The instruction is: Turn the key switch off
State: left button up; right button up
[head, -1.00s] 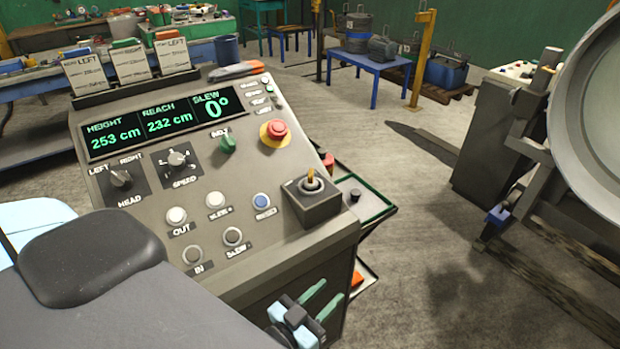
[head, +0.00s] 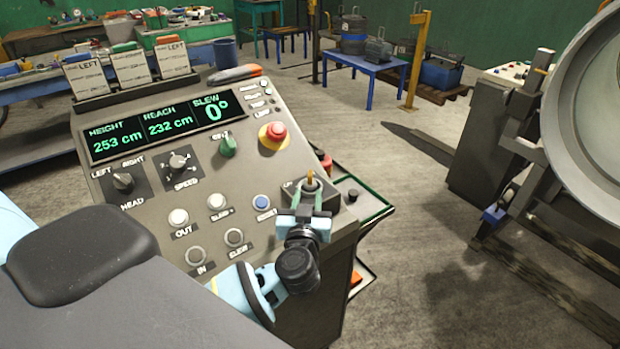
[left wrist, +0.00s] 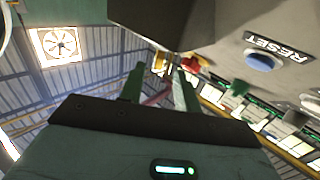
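The key switch (head: 309,181) is a round collar with an upright brass key on top of a small grey box at the console's lower right corner. The box's label is mostly hidden. The dark box (left wrist: 185,20) fills the top there. I cannot tell whether the fingers touch the key. My right gripper is not in view.
The sloped console (head: 190,215) carries a blue reset button (head: 261,202), a red emergency stop (head: 273,132), a green knob (head: 228,145) and a lit display (head: 160,125). A green-edged tray (head: 375,212) juts out right of it. Open floor lies further right.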

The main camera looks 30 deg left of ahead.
aim_at(310, 183)
pick_arm(q)
jog(key=shift+x, duration=3.9)
grip_shut()
